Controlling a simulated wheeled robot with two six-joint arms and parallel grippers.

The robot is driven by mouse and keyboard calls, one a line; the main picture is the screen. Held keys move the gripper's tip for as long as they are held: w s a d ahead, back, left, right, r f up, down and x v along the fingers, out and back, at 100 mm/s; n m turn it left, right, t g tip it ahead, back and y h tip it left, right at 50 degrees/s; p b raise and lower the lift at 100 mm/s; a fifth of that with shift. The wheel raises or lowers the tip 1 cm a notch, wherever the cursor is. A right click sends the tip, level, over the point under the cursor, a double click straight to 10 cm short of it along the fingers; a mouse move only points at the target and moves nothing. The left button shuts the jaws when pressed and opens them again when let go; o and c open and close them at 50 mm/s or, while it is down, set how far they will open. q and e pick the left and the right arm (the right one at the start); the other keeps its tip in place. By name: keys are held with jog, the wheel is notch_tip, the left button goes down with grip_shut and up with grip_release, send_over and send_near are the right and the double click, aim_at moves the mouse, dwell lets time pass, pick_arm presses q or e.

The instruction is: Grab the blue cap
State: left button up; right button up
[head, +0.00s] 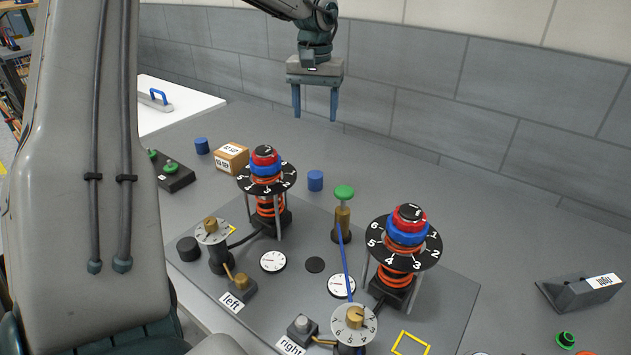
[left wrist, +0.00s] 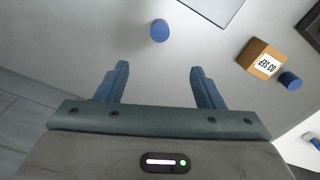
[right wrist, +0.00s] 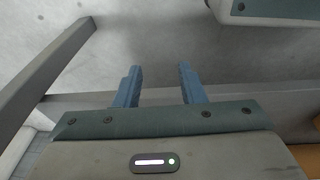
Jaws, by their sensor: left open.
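A short blue cylinder like a cap (head: 315,181) stands on the grey table behind the plate, between the two dial towers. It also shows in the left wrist view (left wrist: 159,30), beyond and between my fingertips. A second similar blue cylinder (head: 201,146) stands left of the cardboard box, also in the left wrist view (left wrist: 290,81). I cannot tell which one is meant. My left gripper (head: 315,115) is open and empty, in the air above and behind the first cylinder. My right gripper (right wrist: 159,72) shows only in its wrist view, its fingers apart with nothing between them.
Two dial towers with red and blue rings, the left (head: 266,170) and the right (head: 406,232), rise from the grey plate (head: 440,290). A green-topped post (head: 343,205) stands near the first cylinder. A cardboard box (head: 231,158) is to its left. The table's back is clear.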

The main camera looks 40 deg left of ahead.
pick_arm(q)
jog(key=b, duration=0.4)
send_over(315, 174)
notch_tip(315, 174, down, 4)
notch_tip(315, 174, down, 8)
jog(key=shift+w+a+f+b, duration=0.1)
jog(key=shift+w+b, duration=0.05)
jog(key=shift+b, duration=0.6)
jog(key=f, duration=0.4)
jog(key=shift+s+d+f+p, duration=0.15)
jog(key=shift+s+d+p, duration=0.05)
jog(key=shift+p, duration=0.1)
jog(key=shift+f, duration=0.4)
pick_arm(e)
notch_tip(315, 174, up, 17)
jog(key=w+a, duration=0.2)
jog(key=w, duration=0.1)
jog(key=shift+t, duration=0.4)
pick_arm(q)
jog(key=shift+r, duration=0.1)
jog(key=shift+c, duration=0.2)
jog(key=c, duration=1)
